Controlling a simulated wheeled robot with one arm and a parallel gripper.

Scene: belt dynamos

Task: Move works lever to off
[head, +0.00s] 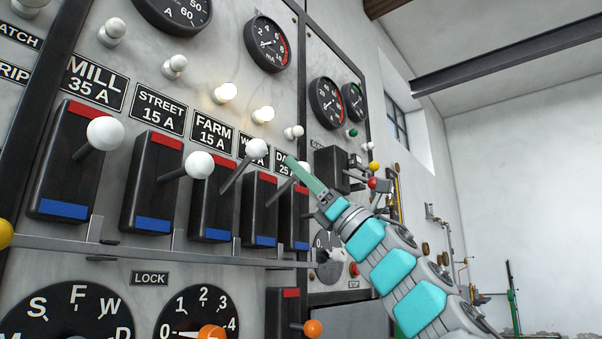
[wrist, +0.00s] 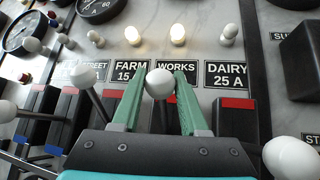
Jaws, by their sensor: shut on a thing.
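The works lever has a white ball knob (wrist: 159,83) on a dark rod. It comes out of a black switch box (head: 258,205) with a red top and a blue bottom, below the WORKS label (wrist: 175,68). The lever leans outward and upward, towards the red end. My gripper (head: 298,166) is shut on this knob, with one green finger on each side of it in the wrist view (wrist: 158,88). In the head view the fingers partly hide the knob. The works lamp (wrist: 178,36) glows.
The farm knob (wrist: 83,73) stands close on the left and leans up. The dairy knob (wrist: 290,155) is close on the right, lower and nearer the wrist camera. A grey metal bar (head: 200,252) runs below the switches. Free room lies right of the panel.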

